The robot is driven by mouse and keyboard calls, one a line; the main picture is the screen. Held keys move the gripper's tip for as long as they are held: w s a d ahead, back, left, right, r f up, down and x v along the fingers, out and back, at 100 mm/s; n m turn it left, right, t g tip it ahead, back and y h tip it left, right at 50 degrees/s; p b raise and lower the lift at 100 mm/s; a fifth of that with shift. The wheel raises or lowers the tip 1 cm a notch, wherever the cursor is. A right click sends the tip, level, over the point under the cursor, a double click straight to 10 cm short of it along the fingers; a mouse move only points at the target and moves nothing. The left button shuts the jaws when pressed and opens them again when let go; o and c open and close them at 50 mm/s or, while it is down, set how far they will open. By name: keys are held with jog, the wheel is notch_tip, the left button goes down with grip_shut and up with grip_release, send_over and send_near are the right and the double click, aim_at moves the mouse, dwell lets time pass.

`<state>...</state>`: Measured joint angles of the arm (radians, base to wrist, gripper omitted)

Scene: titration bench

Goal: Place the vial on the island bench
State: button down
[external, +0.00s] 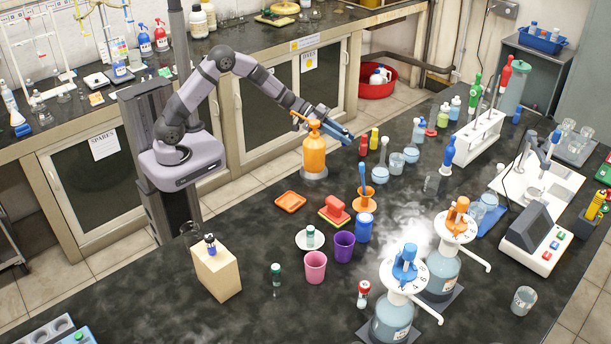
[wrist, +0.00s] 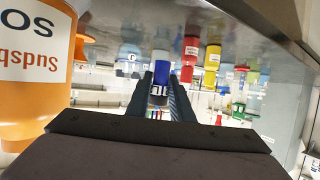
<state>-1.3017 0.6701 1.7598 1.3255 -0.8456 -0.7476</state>
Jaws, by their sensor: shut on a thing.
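My gripper (external: 345,134) is beside and above the orange bottle (external: 314,152), over the far edge of the dark island bench (external: 250,210). In the wrist view its two dark fingers (wrist: 161,78) are shut on a small vial (wrist: 158,82) with blue, white and dark bands and dark lettering. The vial is hard to pick out in the external view. The orange bottle also fills the left of the wrist view (wrist: 35,75), looking upside down there.
A red vial (external: 363,146) and a yellow vial (external: 374,139) stand just beyond my gripper. An orange tray (external: 290,201), a pink cup (external: 314,268) and a purple cup (external: 343,246) stand nearer. Steam rises by the white-topped flasks (external: 391,315). The front left bench has bare room.

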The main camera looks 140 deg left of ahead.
aim_at(343, 158)
jog(key=shift+f, duration=2.75)
jog(key=shift+f, duration=0.1)
jog(key=c, duration=1.6)
grip_release()
jog(key=shift+o, duration=0.2)
jog(key=shift+s, duration=0.1)
jog(key=v, duration=1.2)
jog(key=shift+b, duration=0.4)
